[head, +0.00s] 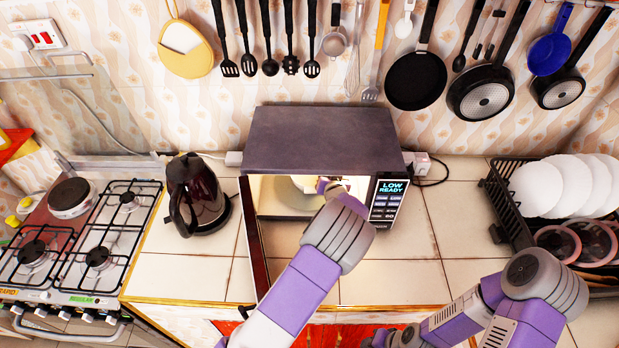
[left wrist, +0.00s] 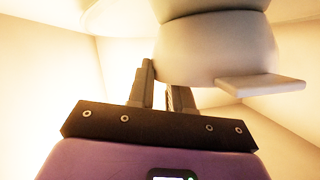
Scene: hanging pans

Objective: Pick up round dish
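A white round dish (left wrist: 215,45) with a flat side handle shows close up in the left wrist view, under another pale rounded shape at the top. In the head view the dish (head: 306,183) is partly visible inside the open microwave (head: 325,138). My left gripper (left wrist: 166,82) is inside the microwave at the dish's lower left side. Its two fingers stand apart with a narrow gap, and the dish hides the tip of one. Contact with the dish cannot be told.
The microwave door (head: 254,240) stands open towards me, left of my left arm. A kettle (head: 195,195) stands left of it, beside a gas hob (head: 80,240). A rack (head: 508,208) of white plates is at the right.

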